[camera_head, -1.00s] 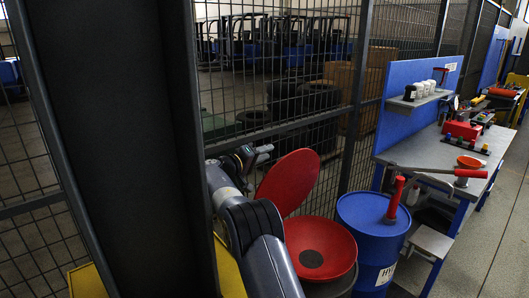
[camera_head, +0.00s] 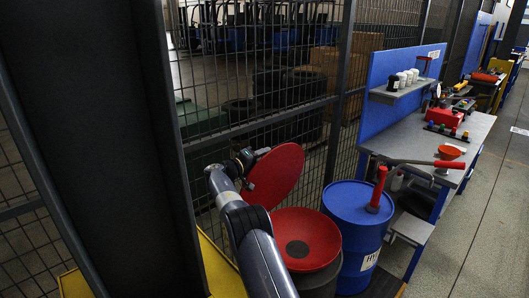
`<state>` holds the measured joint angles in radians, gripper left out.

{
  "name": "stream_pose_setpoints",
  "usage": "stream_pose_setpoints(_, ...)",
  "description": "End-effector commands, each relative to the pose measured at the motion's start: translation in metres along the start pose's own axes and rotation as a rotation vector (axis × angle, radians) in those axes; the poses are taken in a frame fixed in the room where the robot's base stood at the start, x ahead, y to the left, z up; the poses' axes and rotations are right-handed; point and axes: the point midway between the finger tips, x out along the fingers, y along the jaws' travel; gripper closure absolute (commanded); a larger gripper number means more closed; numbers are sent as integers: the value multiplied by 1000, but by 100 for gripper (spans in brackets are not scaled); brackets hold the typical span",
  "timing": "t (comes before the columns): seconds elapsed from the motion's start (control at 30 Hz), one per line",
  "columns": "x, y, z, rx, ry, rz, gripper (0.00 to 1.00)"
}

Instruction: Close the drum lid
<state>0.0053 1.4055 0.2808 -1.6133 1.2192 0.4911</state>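The red drum lid (camera_head: 273,176) stands raised, tilted up at the back left of a red funnel (camera_head: 318,229). The funnel sits on top of a dark grey drum (camera_head: 318,284), so the drum's mouth is uncovered. My gripper (camera_head: 255,158) is at the lid's upper left edge, against or just behind it. The lid hides part of the fingers, so I cannot tell whether they touch it or are open. My arm comes up from the bottom, left of the funnel.
A blue drum (camera_head: 350,240) with a red-handled tool (camera_head: 378,190) on top stands close right of the funnel. A mesh fence (camera_head: 330,135) runs behind the lid. A dark post (camera_head: 110,150) fills the left. A workbench (camera_head: 415,148) stands at right.

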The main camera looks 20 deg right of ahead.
Motion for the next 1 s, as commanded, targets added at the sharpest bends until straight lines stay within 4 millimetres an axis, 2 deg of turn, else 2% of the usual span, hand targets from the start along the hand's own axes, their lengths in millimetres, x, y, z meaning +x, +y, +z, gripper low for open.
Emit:
stream_pose_setpoints(0.13,8,1,0,1,0,1,67)
stream_pose_setpoints(0.47,10,0,0,0,0,0,67)
stream_pose_setpoints(0.87,10,0,0,0,0,0,100)
stream_pose_setpoints(1.0,10,-1,1,0,0,-1,100)
